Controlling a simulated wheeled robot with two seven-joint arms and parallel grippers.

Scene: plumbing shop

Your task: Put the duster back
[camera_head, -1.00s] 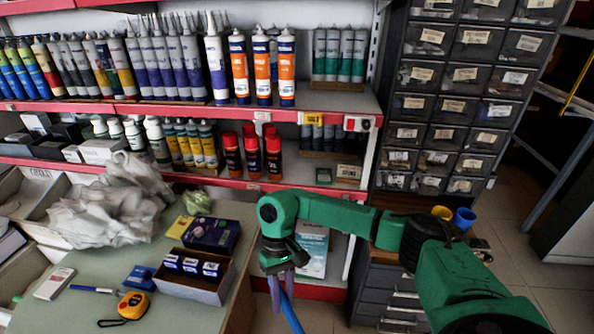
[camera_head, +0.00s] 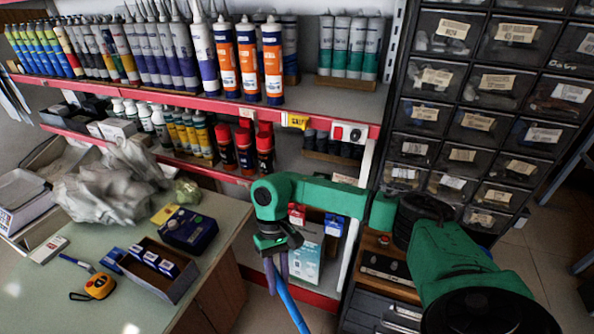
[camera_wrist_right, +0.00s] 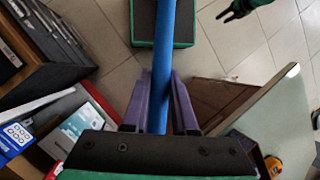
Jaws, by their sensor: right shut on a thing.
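The duster shows as a long blue handle (camera_head: 292,308); its head is not visible in the head view. My right gripper (camera_head: 276,265) is shut on this handle, in front of the shelf and beside the table's right edge. In the right wrist view the blue handle (camera_wrist_right: 163,60) runs between the two purple fingers of the right gripper (camera_wrist_right: 160,105) and away over the floor. My left gripper (camera_wrist_right: 236,10) shows small at the top of the right wrist view, dark, fingers apart and empty. It is out of the head view.
A green table (camera_head: 215,212) at the left holds an open box (camera_head: 160,265), a yellow tape measure (camera_head: 98,286) and a white plastic bag (camera_head: 105,190). Shelves (camera_head: 340,96) of cartridges and bottles stand behind. A drawer cabinet (camera_head: 470,120) stands right. Tiled floor (camera_wrist_right: 110,22) is open below.

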